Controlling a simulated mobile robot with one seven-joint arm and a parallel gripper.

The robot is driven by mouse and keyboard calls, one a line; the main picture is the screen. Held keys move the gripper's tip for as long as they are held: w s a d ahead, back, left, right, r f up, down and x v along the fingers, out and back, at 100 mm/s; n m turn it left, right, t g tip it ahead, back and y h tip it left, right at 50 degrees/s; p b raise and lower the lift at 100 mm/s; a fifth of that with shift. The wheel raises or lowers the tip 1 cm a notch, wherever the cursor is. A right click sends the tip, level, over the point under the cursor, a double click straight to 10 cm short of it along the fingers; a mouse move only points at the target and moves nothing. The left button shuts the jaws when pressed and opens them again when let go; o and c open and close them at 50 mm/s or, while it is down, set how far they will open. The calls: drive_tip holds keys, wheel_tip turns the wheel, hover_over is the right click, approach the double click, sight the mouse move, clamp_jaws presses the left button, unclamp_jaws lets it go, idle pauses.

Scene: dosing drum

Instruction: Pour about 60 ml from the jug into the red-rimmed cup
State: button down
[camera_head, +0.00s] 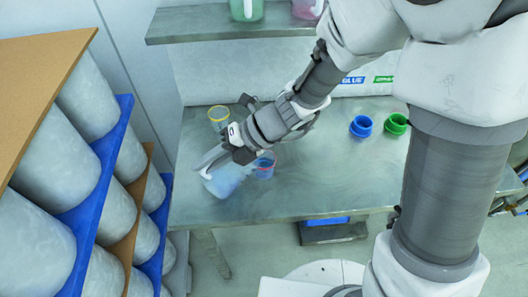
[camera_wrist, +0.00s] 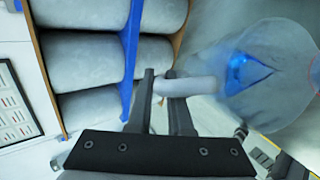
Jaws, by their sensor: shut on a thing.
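The clear jug (camera_head: 224,181) holds blue liquid and hangs near the left end of the bench, looking tilted. My gripper (camera_head: 222,156) is shut on its pale handle, seen in the wrist view (camera_wrist: 188,86). In the wrist view the jug body (camera_wrist: 285,95) is at the right, with a blue patch of liquid inside. Whether liquid is flowing cannot be told.
A yellow-rimmed cup (camera_head: 218,116) stands behind my gripper. A blue container (camera_head: 361,126) and a green container (camera_head: 396,124) stand at the right of the bench (camera_head: 320,175). A shelf (camera_head: 200,24) with jugs is above. Stacked grey drums (camera_head: 45,240) crowd the left.

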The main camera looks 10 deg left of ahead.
drive_tip(key=shift+s+a+f, duration=0.1)
drive_tip(key=shift+s+f, duration=0.05)
drive_tip(key=shift+f, duration=0.15)
drive_tip(key=shift+s+a+f+t+h+p, duration=0.3)
drive_tip(key=shift+a+f+t+h+p, duration=0.1)
drive_tip(key=shift+f+t+h, duration=0.35)
drive_tip(key=shift+r, duration=0.1)
drive_tip(key=shift+s, duration=0.1)
idle(0.7)
drive_tip(key=shift+s+a+f+n+t+h+p, duration=0.45)
drive_tip(key=shift+s+a+f+t+h+p, duration=0.3)
drive_tip(key=shift+s+a+f+t+h, duration=0.45)
drive_tip(key=shift+s+a+f+n+t+h+p, duration=0.45)
drive_tip(key=shift+s+a+f+t+h+p, duration=0.35)
drive_tip(key=shift+a+f+h, duration=0.5)
drive_tip(key=shift+s+f+t+h, duration=0.2)
drive_tip(key=shift+f+t+h, duration=0.2)
drive_tip(key=shift+f, duration=0.1)
drive_tip(key=shift+s+f+t+h, duration=0.15)
drive_tip(key=shift+f+t+h, duration=0.2)
drive_tip(key=shift+f, duration=0.1)
